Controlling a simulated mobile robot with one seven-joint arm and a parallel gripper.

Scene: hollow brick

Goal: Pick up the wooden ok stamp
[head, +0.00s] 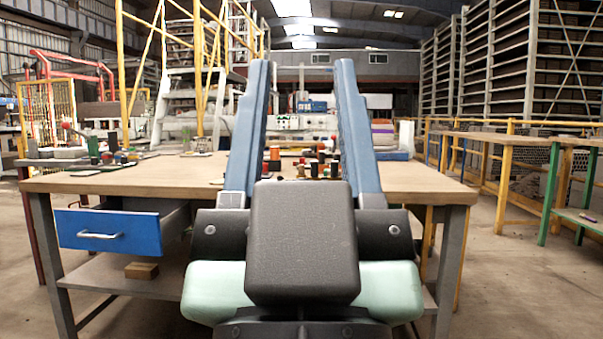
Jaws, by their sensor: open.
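My gripper (302,72) fills the middle of the head view. Its two long blue fingers reach forward over the workbench (430,182), wide apart with nothing held between them. Between the fingers I see several small dark, red and orange items on the benchtop, including an orange-and-dark spool-like piece (274,158). More small items stand at the left of the bench, among them a green cylinder (93,147). I cannot tell which item, if any, is the wooden ok stamp. The gripper's dark body hides the near middle of the bench.
An open blue drawer (107,231) juts out under the bench's left side. A small brown box (141,270) lies on the lower shelf. Yellow railings (510,180) and a side table (577,215) stand to the right.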

